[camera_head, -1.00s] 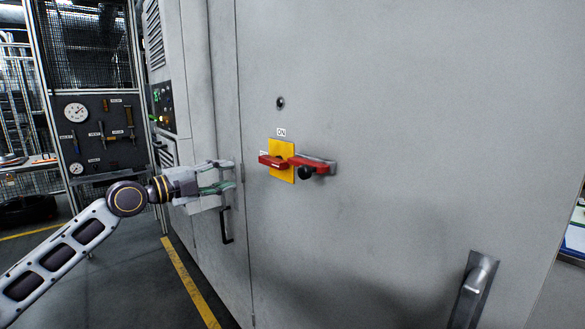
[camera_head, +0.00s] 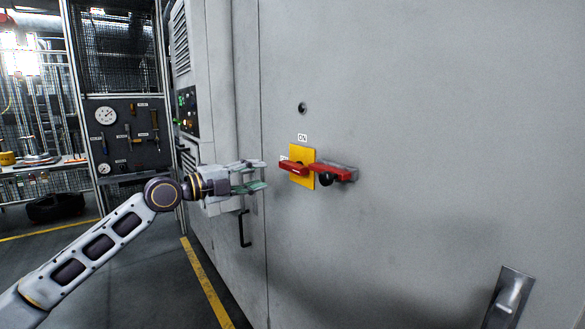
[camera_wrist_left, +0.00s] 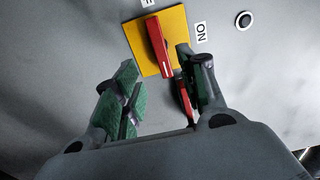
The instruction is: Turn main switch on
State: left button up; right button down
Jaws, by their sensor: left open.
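The main switch is a red handle (camera_head: 293,168) on a yellow plate (camera_head: 302,153), mounted on a grey cabinet door. The handle lies roughly level in the head view, and a small ON label (camera_head: 302,137) sits above the plate. A red and grey lever part with a black knob (camera_head: 326,180) extends to its right. My left gripper (camera_head: 262,175) is open and empty, just left of the handle with a small gap in the picture. In the left wrist view the red handle (camera_wrist_left: 158,45) shows beyond the open fingers; the right-hand finger partly covers the lever part. My right gripper is not seen.
The grey cabinet (camera_head: 430,110) fills the right side. A black door handle (camera_head: 244,229) is below my left gripper, and a metal handle (camera_head: 509,297) is at lower right. A tool board (camera_head: 125,130) and mesh fence stand at left. The floor has a yellow line (camera_head: 205,280).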

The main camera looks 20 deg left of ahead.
aim_at(289, 169)
pick_arm(q)
jog(key=shift+p+x, duration=0.8)
jog(key=shift+x, duration=3.6)
jog(key=shift+p+x, duration=0.55)
jog(key=shift+x, duration=1.3)
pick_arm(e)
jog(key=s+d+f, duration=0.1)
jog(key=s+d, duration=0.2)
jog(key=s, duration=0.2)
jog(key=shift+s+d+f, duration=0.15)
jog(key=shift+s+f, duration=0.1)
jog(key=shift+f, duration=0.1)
pick_arm(q)
jog(key=shift+c, duration=0.2)
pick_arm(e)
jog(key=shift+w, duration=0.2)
pick_arm(q)
jog(key=c, duration=0.8)
